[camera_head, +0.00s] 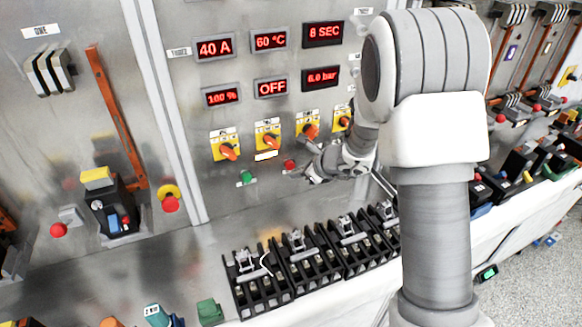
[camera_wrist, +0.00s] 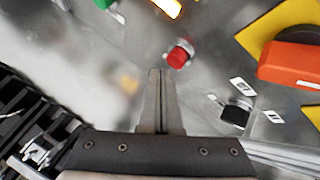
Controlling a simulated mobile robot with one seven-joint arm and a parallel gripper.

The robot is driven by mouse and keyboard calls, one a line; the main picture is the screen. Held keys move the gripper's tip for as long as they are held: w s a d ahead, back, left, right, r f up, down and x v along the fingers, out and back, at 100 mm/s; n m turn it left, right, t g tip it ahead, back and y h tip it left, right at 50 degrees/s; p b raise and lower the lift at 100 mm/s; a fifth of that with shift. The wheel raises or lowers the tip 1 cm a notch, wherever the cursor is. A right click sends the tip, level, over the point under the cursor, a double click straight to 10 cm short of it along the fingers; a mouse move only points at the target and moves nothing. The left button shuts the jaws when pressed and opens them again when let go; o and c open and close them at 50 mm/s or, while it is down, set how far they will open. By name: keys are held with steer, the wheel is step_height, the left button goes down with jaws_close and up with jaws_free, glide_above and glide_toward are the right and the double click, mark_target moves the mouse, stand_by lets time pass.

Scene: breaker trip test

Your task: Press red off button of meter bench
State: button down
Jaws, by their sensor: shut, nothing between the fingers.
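The red button (camera_head: 290,164) sits on the grey metal panel of the meter bench, below the row of orange rotary switches. In the wrist view the red button (camera_wrist: 179,54) is just beyond the fingertips, slightly right of them. My gripper (camera_wrist: 160,72) is shut and empty, its fingers pointing towards the panel; a small gap seems to lie between fingertips and button. In the head view my gripper (camera_head: 308,177) is small and partly merged with the wrist, close to the right of the red button. The green button (camera_head: 247,177) is to the left on the same panel.
Orange rotary switches on yellow plates (camera_head: 267,135) are above the button. A black knob (camera_wrist: 237,111) is right of my fingers in the wrist view. Black breakers (camera_head: 258,283) stand on the bench below. Another red button (camera_head: 171,204) is on the panel at left. Displays (camera_head: 271,88) read OFF and values.

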steer(key=shift+w, duration=0.15)
steer(key=shift+w+a, duration=0.15)
steer(key=shift+w, duration=0.1)
steer(key=shift+w+a, duration=0.25)
steer(key=shift+w, duration=0.2)
stand_by(0.6)
stand_by(0.4)
steer(key=shift+s+d+b, duration=0.35)
steer(key=shift+s+b, duration=0.3)
steer(key=shift+s, duration=0.2)
steer(key=s, duration=0.1)
steer(key=s+d+b, duration=0.1)
steer(key=s, duration=0.1)
steer(key=s+d+b, duration=0.1)
steer(key=shift+s, duration=0.35)
